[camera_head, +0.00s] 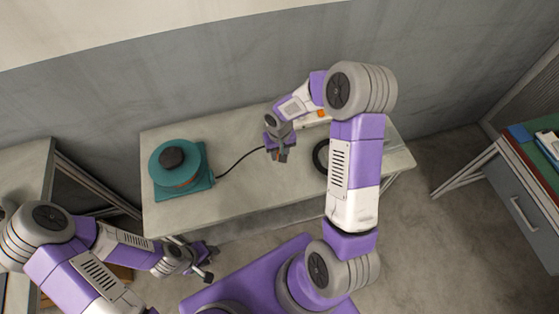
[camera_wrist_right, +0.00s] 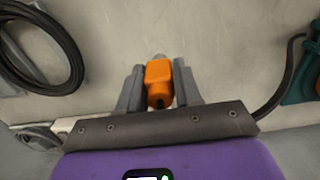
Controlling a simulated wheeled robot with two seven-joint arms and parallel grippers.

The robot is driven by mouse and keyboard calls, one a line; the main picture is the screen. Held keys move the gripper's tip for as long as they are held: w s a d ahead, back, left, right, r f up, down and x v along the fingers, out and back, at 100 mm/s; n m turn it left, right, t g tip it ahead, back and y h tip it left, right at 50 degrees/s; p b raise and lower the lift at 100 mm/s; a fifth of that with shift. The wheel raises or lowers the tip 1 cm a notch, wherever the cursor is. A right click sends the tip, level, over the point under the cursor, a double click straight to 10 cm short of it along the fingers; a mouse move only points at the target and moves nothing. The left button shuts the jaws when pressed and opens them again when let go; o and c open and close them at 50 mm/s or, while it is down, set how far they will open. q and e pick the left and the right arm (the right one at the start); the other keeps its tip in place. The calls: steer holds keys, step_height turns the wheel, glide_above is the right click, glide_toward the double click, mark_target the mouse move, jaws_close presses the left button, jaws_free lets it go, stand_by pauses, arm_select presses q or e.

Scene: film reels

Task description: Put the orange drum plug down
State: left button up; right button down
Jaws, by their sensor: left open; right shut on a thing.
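The orange drum plug (camera_wrist_right: 158,83) is between the fingers of my right gripper (camera_wrist_right: 158,90) in the right wrist view, with a grey tip pointing away from the gripper. My right gripper (camera_head: 279,153) is shut on it above the middle of the table in the head view, where the plug is mostly hidden. Whether the plug touches the table top is hard to tell. A teal cable drum (camera_head: 181,168) stands at the table's left end, and its black cable (camera_head: 240,160) runs toward my right gripper. My left gripper (camera_head: 207,263) is open and empty in front of the table.
A black cable coil (camera_wrist_right: 68,50) lies left in the wrist view. A white piece with an orange part (camera_head: 321,113) lies at the table's back, partly behind my right arm. A desk (camera_head: 520,205) stands right.

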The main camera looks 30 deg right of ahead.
step_height(320, 180, down, 4)
steer(key=shift+r+b, duration=0.1)
steer(key=shift+b, duration=0.25)
steer(key=shift+w+f, duration=0.1)
steer(key=shift+f, duration=0.25)
steer(key=shift+f, duration=0.15)
steer(key=c, duration=0.8)
jaws_free()
